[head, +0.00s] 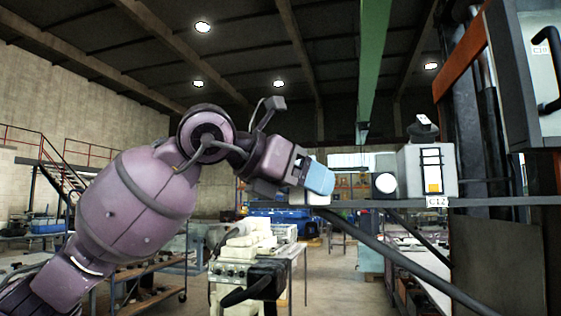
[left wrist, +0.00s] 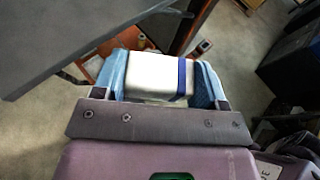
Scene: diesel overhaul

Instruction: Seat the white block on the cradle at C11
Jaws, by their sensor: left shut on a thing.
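My left gripper (head: 318,178) reaches in from the left on its purple arm and is level with a grey shelf in the head view. Its blue fingers are shut on the white block (left wrist: 152,76), which has a dark blue stripe and shows between them in the left wrist view. In the head view the fingers largely hide the block. The cradle at C11 cannot be made out, and no C11 label is readable. My right gripper is not in view.
The grey shelf edge (head: 500,200) runs right from the gripper. On it stand a white round-ended thing (head: 386,183) and a pale box (head: 412,172) above a C12 label (head: 437,202). A dark slab (left wrist: 70,40) lies close by in the left wrist view. A cream machine (head: 240,255) stands below.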

